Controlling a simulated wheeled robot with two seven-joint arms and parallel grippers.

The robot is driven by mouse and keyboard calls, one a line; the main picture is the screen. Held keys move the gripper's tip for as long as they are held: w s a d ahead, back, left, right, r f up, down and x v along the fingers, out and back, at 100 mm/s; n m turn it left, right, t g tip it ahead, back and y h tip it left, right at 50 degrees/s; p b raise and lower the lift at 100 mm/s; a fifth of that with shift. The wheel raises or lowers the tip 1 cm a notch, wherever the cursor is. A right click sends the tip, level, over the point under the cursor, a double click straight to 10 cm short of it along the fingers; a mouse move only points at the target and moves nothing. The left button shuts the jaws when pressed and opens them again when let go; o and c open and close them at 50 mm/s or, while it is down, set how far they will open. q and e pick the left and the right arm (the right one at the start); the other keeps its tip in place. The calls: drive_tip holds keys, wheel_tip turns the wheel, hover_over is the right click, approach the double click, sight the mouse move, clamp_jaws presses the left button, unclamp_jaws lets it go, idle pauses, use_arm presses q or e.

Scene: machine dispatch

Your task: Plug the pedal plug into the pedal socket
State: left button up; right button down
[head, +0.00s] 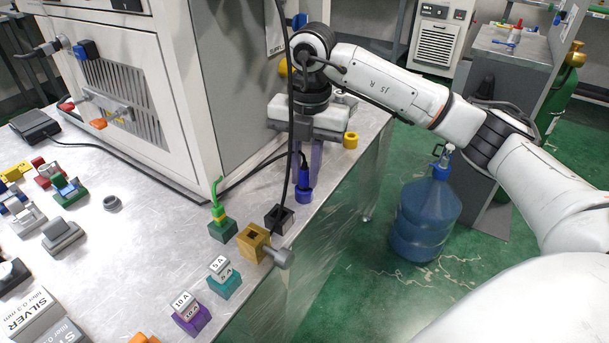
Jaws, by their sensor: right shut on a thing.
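My right gripper (304,172) points down over the right edge of the metal table. It is shut on a dark blue plug (304,177) with a black cable. Right below the plug is a blue round socket (304,196); I cannot tell whether the plug touches it or has entered it. A black pedal (35,126) lies on the table at far left, and its black cable runs along the machine's base towards the gripper. Which socket is the pedal's I cannot tell. My left gripper is out of view.
A green plug (218,210) stands in a green block (222,230). A gold block (255,243) with a grey knob is close by. The white machine (150,100) rises behind. A black cable hangs down in front of the gripper. A blue water bottle (425,215) stands on the floor.

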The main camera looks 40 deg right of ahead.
drive_tip(key=shift+r+p, duration=0.4)
drive_tip(key=shift+r, duration=0.25)
drive_tip(key=shift+r+p, duration=0.55)
drive_tip(key=shift+r, duration=0.15)
drive_tip(key=shift+r+p, duration=0.85)
drive_tip(key=shift+r, duration=0.15)
drive_tip(key=shift+r+p, duration=0.35)
drive_tip(key=shift+r, duration=0.1)
drive_tip(key=shift+r+p, duration=1.15)
drive_tip(key=shift+r, duration=0.2)
